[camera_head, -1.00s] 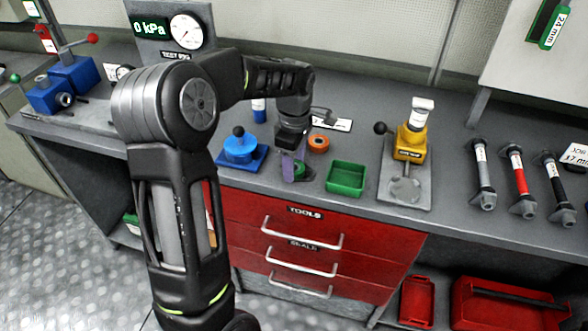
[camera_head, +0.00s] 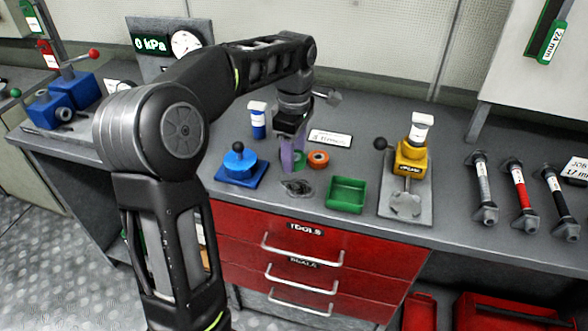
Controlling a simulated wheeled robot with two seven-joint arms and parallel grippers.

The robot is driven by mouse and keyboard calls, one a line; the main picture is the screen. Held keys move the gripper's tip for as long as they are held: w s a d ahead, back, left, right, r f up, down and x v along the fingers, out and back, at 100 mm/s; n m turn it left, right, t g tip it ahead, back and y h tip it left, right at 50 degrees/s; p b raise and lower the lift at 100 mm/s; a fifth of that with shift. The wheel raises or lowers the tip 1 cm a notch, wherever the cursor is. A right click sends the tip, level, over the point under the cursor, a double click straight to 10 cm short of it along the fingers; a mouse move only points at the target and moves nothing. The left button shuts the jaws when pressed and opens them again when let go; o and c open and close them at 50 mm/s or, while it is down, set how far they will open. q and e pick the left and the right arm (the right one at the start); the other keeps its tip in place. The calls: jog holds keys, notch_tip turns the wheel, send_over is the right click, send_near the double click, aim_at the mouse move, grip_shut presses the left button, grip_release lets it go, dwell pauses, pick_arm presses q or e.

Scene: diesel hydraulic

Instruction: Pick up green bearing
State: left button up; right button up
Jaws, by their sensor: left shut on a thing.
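The green bearing (camera_head: 299,160) is a small green ring, partly hidden by the purple fingers of my left gripper (camera_head: 294,161). My left gripper points down over the bench and is shut on the green bearing. An orange ring (camera_head: 318,158) sits on the bench just to its right.
A dark round piece (camera_head: 297,188) lies on the bench in front of the gripper. A green tray (camera_head: 346,195) stands to the right, and a blue knobbed unit (camera_head: 240,168) to the left. A yellow unit (camera_head: 411,157) stands further right. Red drawers (camera_head: 300,262) are below.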

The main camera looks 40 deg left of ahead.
pick_arm(q)
jog(key=shift+r, duration=0.7)
